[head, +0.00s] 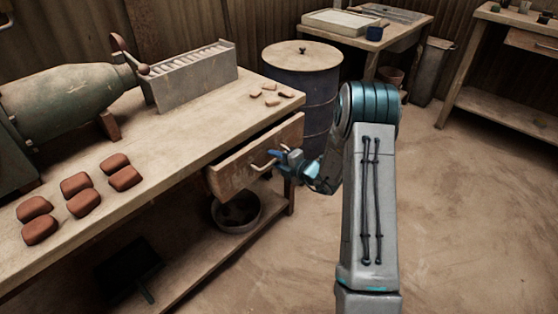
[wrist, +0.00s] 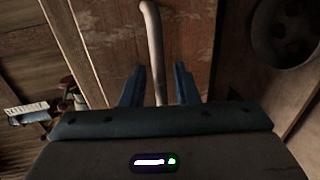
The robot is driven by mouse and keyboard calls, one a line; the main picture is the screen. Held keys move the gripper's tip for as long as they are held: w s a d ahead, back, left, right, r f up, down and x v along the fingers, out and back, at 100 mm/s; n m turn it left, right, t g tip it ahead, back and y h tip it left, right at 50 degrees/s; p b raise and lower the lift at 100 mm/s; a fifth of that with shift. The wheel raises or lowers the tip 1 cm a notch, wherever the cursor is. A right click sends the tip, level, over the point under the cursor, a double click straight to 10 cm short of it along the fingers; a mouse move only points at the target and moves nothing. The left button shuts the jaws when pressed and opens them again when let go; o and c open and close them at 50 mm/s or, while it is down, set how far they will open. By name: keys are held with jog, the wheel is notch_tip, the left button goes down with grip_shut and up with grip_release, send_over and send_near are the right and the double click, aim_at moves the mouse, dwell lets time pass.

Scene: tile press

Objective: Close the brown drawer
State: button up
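The brown drawer (head: 238,172) is in the worktable's front, below the top at its right end, and stands partly pulled out. Its wooden front also fills the middle of the wrist view (wrist: 108,45). A pale curved handle (head: 264,163) is on the drawer front. My gripper (head: 284,160) is right at this handle. In the wrist view my gripper (wrist: 159,72) has its two blue fingers apart, and the handle (wrist: 153,35) runs between them. I see gaps beside the handle, so the fingers do not look closed on it. The handle's lower end is hidden by my gripper.
The worktable (head: 160,130) holds several red-brown clay blocks (head: 83,203), a slotted rack (head: 195,75) and a green machine (head: 65,100). A bowl (head: 236,213) stands on the shelf below the drawer. A dark barrel (head: 303,75) stands behind. The floor (head: 470,220) at right is clear.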

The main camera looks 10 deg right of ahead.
grip_shut()
jog(key=x, duration=0.2)
jog(key=r+x, duration=0.1)
jog(key=x, duration=0.1)
jog(key=shift+w+a, duration=0.1)
jog(key=shift+w, duration=0.05)
jog(key=shift+w+a, duration=0.1)
jog(key=shift+w, duration=0.05)
grip_release()
jog(key=shift+p, duration=0.3)
